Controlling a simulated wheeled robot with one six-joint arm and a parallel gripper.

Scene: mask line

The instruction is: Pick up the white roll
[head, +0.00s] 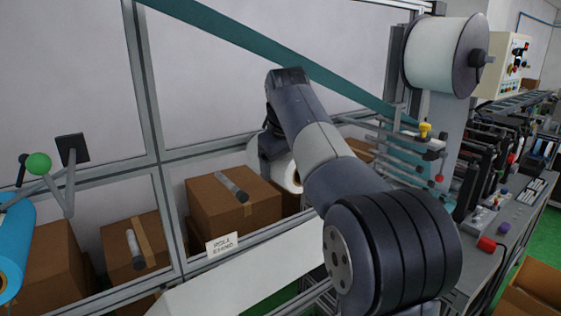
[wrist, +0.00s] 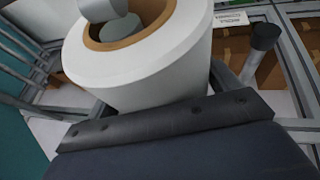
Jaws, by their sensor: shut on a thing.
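The white roll (wrist: 150,62) fills the upper middle of the wrist view. It is a thick white cylinder with a brown core ring, and a grey rounded piece sits in the core opening. My gripper (wrist: 165,120) is shut on the roll, its dark bolted edge lying across the near side of it. In the head view, part of the white roll (head: 287,174) shows below and behind my arm, in front of the window frame. My gripper (head: 268,148) is there too, mostly hidden by my own arm links, so its fingers do not show clearly.
Brown boxes (head: 232,205) stand behind the metal frame at left. A small white sign (head: 222,244) stands near a white sheet (head: 245,272). A larger reel (head: 436,54) hangs at upper right. Machine rods and knobs (head: 425,131) crowd the right. A grey post (wrist: 262,42) rises beside the roll.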

